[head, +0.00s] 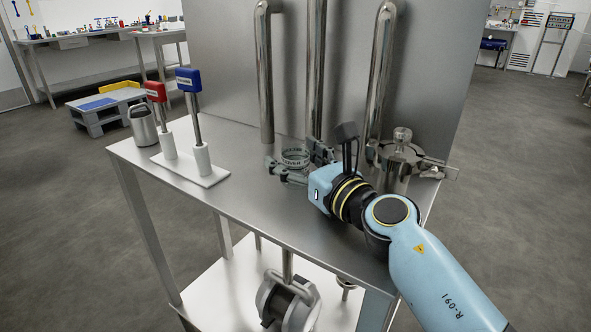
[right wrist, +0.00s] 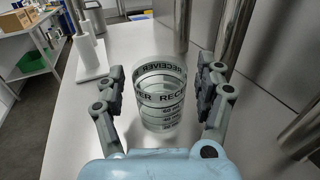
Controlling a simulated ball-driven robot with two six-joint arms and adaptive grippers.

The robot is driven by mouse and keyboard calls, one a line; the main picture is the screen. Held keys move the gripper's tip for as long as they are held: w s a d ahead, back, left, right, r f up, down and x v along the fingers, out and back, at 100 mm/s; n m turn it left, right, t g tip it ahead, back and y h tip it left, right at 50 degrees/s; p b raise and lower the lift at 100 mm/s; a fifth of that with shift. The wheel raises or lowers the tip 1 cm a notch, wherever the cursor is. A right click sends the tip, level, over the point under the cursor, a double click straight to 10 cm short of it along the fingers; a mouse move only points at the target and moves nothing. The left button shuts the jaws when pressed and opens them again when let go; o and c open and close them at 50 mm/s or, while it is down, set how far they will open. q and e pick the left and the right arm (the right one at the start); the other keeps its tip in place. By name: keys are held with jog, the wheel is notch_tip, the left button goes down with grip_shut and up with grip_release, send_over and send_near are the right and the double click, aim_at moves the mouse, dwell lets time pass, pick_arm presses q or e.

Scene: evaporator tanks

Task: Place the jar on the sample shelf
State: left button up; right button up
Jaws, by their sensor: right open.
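The jar (head: 296,157) is a clear glass vessel with dark markings and the word RECEIVER on its side. It stands upright on the steel tabletop (head: 235,205). In the right wrist view the jar (right wrist: 160,97) sits between the two fingers of my right gripper (right wrist: 162,88), with a gap visible on both sides. My right gripper (head: 297,163) is open around the jar in the head view. I cannot tell which surface is the sample shelf; a white lower shelf (head: 225,290) shows beneath the tabletop. My left gripper is not in view.
Steel pipes (head: 265,75) and a metal panel rise behind the jar. A clamped steel fitting (head: 400,155) stands right of my gripper. A white stand with red and blue handles (head: 190,170) and a metal cup (head: 143,125) are left. The tabletop's left-middle is clear.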

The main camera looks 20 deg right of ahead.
jog(key=shift+r, duration=0.1)
grip_shut()
dwell(0.3)
